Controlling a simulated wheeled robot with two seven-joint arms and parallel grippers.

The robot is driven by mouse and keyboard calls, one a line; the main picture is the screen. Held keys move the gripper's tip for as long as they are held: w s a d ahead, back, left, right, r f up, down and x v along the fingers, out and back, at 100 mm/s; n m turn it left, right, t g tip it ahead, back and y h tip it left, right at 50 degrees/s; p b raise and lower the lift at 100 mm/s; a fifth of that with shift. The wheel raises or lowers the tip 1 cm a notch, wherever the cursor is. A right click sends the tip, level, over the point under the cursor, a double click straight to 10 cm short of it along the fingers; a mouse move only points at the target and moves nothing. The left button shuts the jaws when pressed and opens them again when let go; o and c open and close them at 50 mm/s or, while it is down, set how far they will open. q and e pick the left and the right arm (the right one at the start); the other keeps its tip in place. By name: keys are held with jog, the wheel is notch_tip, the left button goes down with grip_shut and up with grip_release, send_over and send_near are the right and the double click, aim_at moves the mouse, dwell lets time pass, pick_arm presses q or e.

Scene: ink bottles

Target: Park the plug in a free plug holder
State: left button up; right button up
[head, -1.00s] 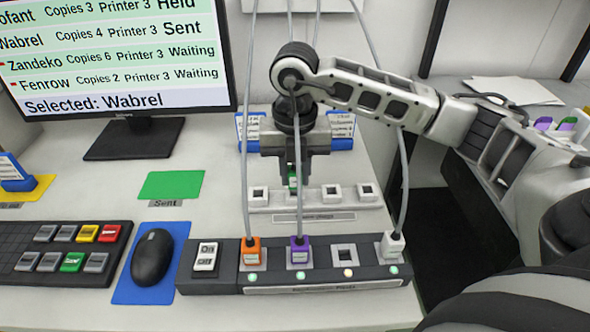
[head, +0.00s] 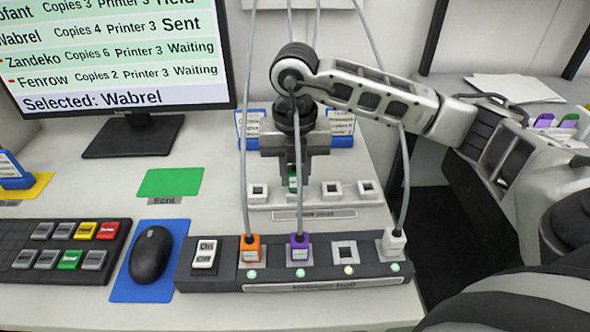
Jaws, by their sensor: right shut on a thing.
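My right gripper (head: 294,178) points down over the white plug holder strip (head: 270,208) behind the power strip. It is shut on a green plug (head: 292,183), which is mostly hidden by the fingers and a grey cable. The plug is at the second holder from the left; I cannot tell whether it is seated. The square holders to the left (head: 258,190) and right (head: 331,188) of it look empty, as does the far right one (head: 367,187). My left gripper is not in view.
The dark power strip (head: 220,285) in front carries an orange plug (head: 250,246), a purple plug (head: 299,247) and a white plug (head: 393,242), with one empty socket (head: 345,254). Their cables rise past my gripper. A monitor (head: 110,60), mouse (head: 151,255) and keyboard (head: 60,245) are at left.

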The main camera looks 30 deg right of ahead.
jog(key=shift+f+b, duration=0.35)
jog(key=shift+f, duration=0.05)
dwell(0.9)
jog(key=o, duration=1.4)
